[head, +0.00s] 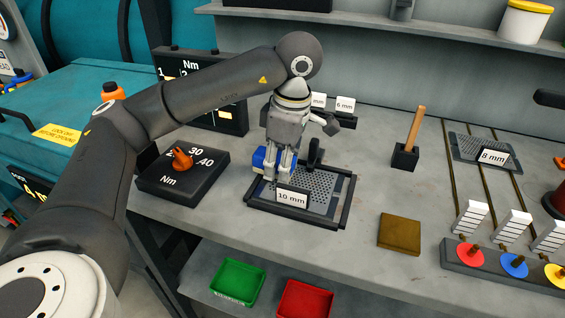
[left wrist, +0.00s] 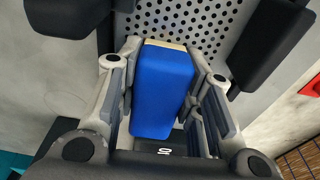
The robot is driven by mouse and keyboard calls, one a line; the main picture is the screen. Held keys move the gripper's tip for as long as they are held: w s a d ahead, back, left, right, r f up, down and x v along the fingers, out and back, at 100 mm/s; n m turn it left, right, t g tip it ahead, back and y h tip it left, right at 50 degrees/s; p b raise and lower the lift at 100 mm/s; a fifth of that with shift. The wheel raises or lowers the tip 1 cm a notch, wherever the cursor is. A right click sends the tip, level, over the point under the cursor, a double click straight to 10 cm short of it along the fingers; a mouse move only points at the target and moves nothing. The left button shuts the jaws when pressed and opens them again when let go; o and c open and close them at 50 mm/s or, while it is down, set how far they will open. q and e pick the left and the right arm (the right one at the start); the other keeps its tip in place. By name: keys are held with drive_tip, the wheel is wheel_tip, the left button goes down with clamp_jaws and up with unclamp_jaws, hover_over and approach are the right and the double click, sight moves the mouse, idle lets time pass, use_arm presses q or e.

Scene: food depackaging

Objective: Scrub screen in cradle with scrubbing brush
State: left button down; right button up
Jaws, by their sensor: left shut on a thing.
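The screen (head: 318,190) is a grey perforated plate labelled 10 mm. It lies in a black frame-like cradle (head: 345,203) on the bench; its holes also show in the left wrist view (left wrist: 222,22). My left gripper (head: 281,170) points down over the screen's left part. It is shut on the blue scrubbing brush (head: 260,158). In the left wrist view the blue brush block (left wrist: 163,90) sits between the fingers, with a pale strip at its far end. Whether the brush touches the screen cannot be told. My right gripper is not in view.
A black torque box (head: 182,184) with an orange knob stands left of the cradle. A brown pad (head: 399,234) and a wooden-handled tool in a black holder (head: 405,156) are to the right. An 8 mm screen (head: 470,149) lies further right. Green and red trays sit below the bench.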

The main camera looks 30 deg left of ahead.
sight(280, 156)
use_arm(q)
wheel_tip(280, 156, up, 6)
drive_tip(key=p, duration=0.5)
drive_tip(key=shift+d+f, duration=0.1)
drive_tip(key=shift+f, duration=0.1)
drive_tip(key=shift+r, duration=0.25)
drive_tip(key=shift+r+p, duration=0.5)
drive_tip(key=shift+p, duration=0.15)
wheel_tip(280, 156, up, 2)
drive_tip(key=shift+r+p, duration=0.1)
drive_tip(key=shift+p, duration=0.95)
drive_tip(key=shift+s, duration=0.1)
